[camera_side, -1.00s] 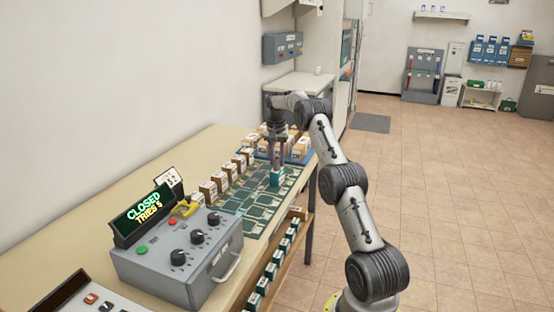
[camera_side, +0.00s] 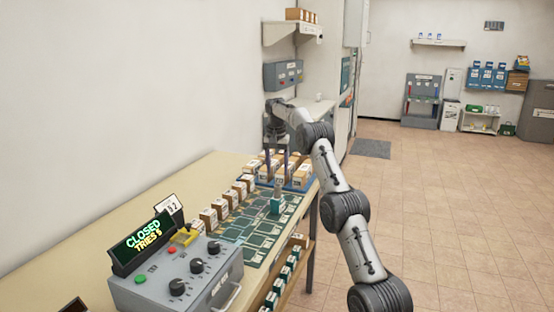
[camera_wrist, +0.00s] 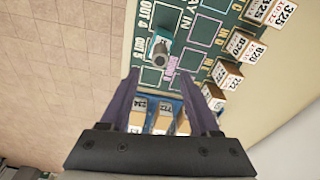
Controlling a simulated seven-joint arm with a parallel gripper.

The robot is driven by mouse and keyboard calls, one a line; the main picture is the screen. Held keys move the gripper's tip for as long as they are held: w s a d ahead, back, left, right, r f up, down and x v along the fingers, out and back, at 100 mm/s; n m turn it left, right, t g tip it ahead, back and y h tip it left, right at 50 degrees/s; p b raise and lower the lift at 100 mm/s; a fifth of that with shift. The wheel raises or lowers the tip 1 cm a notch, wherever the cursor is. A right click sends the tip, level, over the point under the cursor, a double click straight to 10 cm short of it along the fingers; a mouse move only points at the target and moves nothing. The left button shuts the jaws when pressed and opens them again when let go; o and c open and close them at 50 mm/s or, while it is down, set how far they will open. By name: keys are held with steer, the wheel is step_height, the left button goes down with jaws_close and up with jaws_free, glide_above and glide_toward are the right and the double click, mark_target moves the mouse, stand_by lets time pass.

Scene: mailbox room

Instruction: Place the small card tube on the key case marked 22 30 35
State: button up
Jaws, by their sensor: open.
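A small teal case (camera_side: 277,207) stands on the green marked mat; it also shows in the wrist view (camera_wrist: 152,45). A short grey tube (camera_side: 278,190) stands upright on top of it, also visible in the wrist view (camera_wrist: 160,58). The marking on this case is too small to read. My gripper (camera_side: 277,176) is open and empty, above and behind the tube, over the blue tray. In the wrist view its two fingers (camera_wrist: 166,84) are spread apart, clear of the tube.
A blue tray (camera_side: 303,187) with several brown boxes stands at the mat's far end. A row of white-faced brown boxes (camera_side: 222,208) lines the mat's left side. A grey dial box (camera_side: 190,290) reads CLOSED, TRIES 5. More teal cases (camera_side: 283,272) sit on a lower shelf.

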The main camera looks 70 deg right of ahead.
steer(key=w+a+r+n+t, duration=0.1)
steer(key=w+a+r+n, duration=0.25)
steer(key=a+r, duration=1.05)
steer(key=s+a+r+n+t, duration=0.15)
steer(key=s+a+n, duration=0.25)
steer(key=a, duration=0.9)
steer(key=s+a+f+n+t, duration=0.1)
steer(key=s+a+f+n, duration=0.2)
steer(key=s+a, duration=0.4)
steer(key=s+a+f+n+t+y, duration=0.1)
steer(key=s+a+f+n, duration=0.1)
steer(key=s+a, duration=0.5)
steer(key=s+a+f+n+t, duration=0.1)
steer(key=s+a+f+n, duration=0.2)
steer(key=s+a+f, duration=0.2)
steer(key=shift+s+a+n, duration=0.35)
steer(key=shift+s+a, duration=0.65)
steer(key=shift+s, duration=0.25)
steer(key=shift+f, duration=0.1)
